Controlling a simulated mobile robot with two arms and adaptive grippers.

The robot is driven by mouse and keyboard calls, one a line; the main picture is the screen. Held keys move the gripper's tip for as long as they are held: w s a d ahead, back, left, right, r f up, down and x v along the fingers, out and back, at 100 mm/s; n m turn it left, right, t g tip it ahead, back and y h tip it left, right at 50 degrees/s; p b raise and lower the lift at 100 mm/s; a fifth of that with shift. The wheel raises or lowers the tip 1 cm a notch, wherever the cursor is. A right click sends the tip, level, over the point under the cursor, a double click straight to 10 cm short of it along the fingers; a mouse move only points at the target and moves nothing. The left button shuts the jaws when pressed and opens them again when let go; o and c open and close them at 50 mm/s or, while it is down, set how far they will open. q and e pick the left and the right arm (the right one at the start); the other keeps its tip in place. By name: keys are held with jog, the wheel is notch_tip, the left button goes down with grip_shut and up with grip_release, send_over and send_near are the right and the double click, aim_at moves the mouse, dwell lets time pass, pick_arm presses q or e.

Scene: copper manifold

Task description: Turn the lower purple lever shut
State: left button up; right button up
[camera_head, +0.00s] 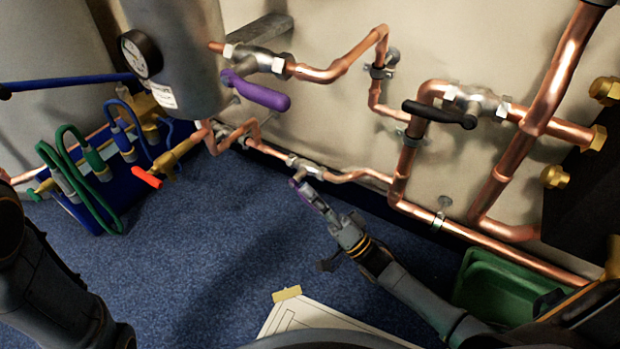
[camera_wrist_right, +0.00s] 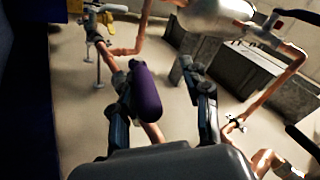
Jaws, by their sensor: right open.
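The lower purple lever (camera_head: 295,183) sits on the valve of the low copper pipe, mostly hidden by my right gripper (camera_head: 312,196). In the right wrist view the purple lever (camera_wrist_right: 146,92) lies between the two open fingers of the right gripper (camera_wrist_right: 160,78). It is close against the left finger, with a gap to the right finger; I cannot tell whether it touches. An upper purple lever (camera_head: 256,92) hangs from the higher valve beside the grey tank. My left gripper is out of view.
The grey tank (camera_head: 185,45) with a gauge (camera_head: 140,54) stands upper left. A black lever (camera_head: 440,114) and a red lever (camera_head: 147,177) sit on other valves. A blue case (camera_head: 90,214) with hoses is left, a green bin (camera_head: 490,285) lower right.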

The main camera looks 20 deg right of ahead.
notch_tip(320, 180, up, 7)
jog(key=shift+a+f, duration=0.1)
jog(key=shift+f, duration=0.2)
jog(key=shift+s+d+p, duration=0.35)
jog(key=shift+s+d, duration=0.05)
jog(key=shift+s, duration=0.05)
jog(key=s+d+p, duration=0.5)
jog(key=s+d, duration=0.3)
jog(key=s, duration=0.4)
jog(key=shift+d+f, duration=0.25)
jog(key=shift+d, duration=0.1)
dwell(0.8)
jog(key=shift+p, duration=0.35)
